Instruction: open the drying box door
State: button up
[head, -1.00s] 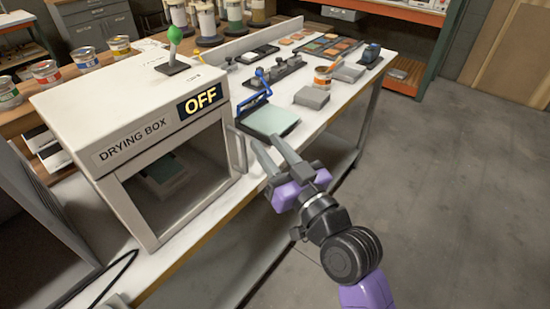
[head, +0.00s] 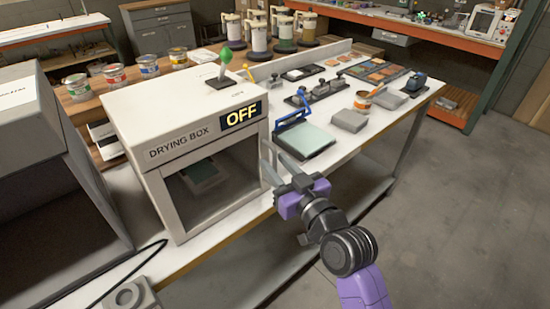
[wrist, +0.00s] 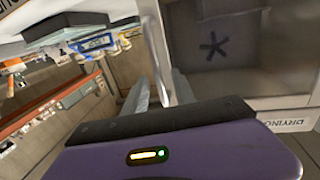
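The drying box (head: 190,120) is a white cabinet on the left of the bench. Its label reads DRYING BOX and its display (head: 241,114) reads OFF. Its door (head: 212,183) is shut and has a dark window, through which a pale item shows. The door handle (wrist: 156,40) is a pale upright bar in the wrist view. My gripper (head: 270,157) is at the box's right front edge. Its two fingers are apart, and in the wrist view the bar runs down between them (wrist: 160,88). Contact with the bar cannot be told.
A blue-framed screen press (head: 303,138) stands right of the box, with a grey block (head: 348,121) beyond. A green-topped stand (head: 224,70) is on the box. A dark-fronted cabinet (head: 50,170) is at left. The floor (head: 460,200) at right is clear.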

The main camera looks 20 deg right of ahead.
jog(key=shift+w, duration=0.5)
jog(key=shift+c, duration=0.2)
grip_shut()
dwell(1.0)
